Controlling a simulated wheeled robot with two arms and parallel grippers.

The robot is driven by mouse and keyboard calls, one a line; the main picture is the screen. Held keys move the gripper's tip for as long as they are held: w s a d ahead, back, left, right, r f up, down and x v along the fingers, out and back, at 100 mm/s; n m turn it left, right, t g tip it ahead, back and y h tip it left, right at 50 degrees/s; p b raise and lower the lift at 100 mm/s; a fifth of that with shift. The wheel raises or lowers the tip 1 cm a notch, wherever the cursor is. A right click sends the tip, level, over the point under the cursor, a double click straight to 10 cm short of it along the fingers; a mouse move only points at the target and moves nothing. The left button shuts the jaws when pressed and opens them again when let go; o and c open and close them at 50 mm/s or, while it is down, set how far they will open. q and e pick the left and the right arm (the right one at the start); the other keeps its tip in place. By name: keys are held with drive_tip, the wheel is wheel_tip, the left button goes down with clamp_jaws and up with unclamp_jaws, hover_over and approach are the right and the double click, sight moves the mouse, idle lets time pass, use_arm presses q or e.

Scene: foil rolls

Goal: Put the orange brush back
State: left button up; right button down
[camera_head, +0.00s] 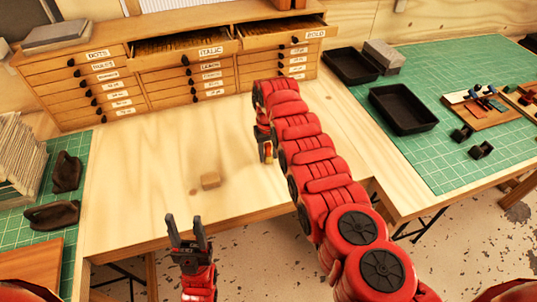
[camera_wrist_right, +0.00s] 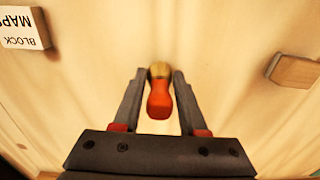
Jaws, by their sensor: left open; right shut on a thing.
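The orange brush (camera_wrist_right: 159,100) shows in the right wrist view as a rounded orange handle with a brass-coloured band at its far end. It lies between the fingers of my right gripper (camera_wrist_right: 155,85), which is shut on it. In the head view a small orange part of the brush (camera_head: 267,152) shows below my right gripper (camera_head: 265,148), near the front of the drawer cabinet. Its lower end is hidden. My left gripper (camera_head: 187,232) is open and empty at the table's front edge.
A drawer cabinet (camera_head: 160,72) stands behind; its ITALIC (camera_head: 211,51) and BOLD (camera_head: 315,34) drawers are pulled out. Black trays (camera_head: 403,108) are on the right green mat. The table's left middle is clear.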

drive_tip(key=shift+f, duration=0.4)
drive_tip(key=shift+f, duration=0.1)
drive_tip(key=shift+c, duration=2.2)
unclamp_jaws()
